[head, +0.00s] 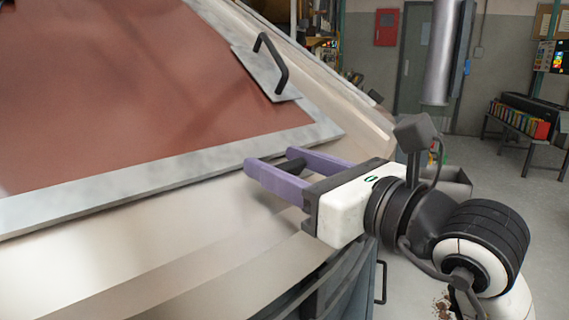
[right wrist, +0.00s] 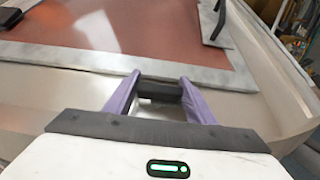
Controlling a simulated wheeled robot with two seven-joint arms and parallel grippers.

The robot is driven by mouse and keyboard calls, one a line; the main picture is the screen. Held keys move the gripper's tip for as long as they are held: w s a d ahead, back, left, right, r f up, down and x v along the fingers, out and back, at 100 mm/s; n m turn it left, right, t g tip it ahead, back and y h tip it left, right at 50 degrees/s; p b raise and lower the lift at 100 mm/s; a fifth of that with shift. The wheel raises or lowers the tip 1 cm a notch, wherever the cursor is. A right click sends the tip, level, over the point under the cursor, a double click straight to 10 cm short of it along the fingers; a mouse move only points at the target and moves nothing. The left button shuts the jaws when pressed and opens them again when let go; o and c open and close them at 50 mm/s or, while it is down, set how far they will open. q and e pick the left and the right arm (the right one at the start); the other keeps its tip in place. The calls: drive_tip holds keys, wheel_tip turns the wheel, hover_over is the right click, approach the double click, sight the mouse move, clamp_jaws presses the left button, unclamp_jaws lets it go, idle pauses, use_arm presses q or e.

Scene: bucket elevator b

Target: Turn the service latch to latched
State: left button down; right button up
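My right gripper (head: 275,161) is open in the head view, its two purple fingers pointing left over the pale metal surface beside the framed hatch. A short dark bar (head: 291,166) shows between the fingers. In the right wrist view, a dark block (right wrist: 159,89) lies between the fingertips of the right gripper (right wrist: 159,80), at the near edge of the grey frame. It may be the service latch, but no label shows. I cannot tell whether the fingers touch it. My left gripper is not in view.
A reddish-brown hatch panel (head: 120,90) with a grey frame (head: 150,179) fills the left side. A black handle (head: 272,62) stands on a plate (head: 262,73) at its upper right corner. A low table (head: 508,129) holding coloured items stands at the far right. Open floor lies to the right.

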drive_tip(key=shift+c, duration=1.2)
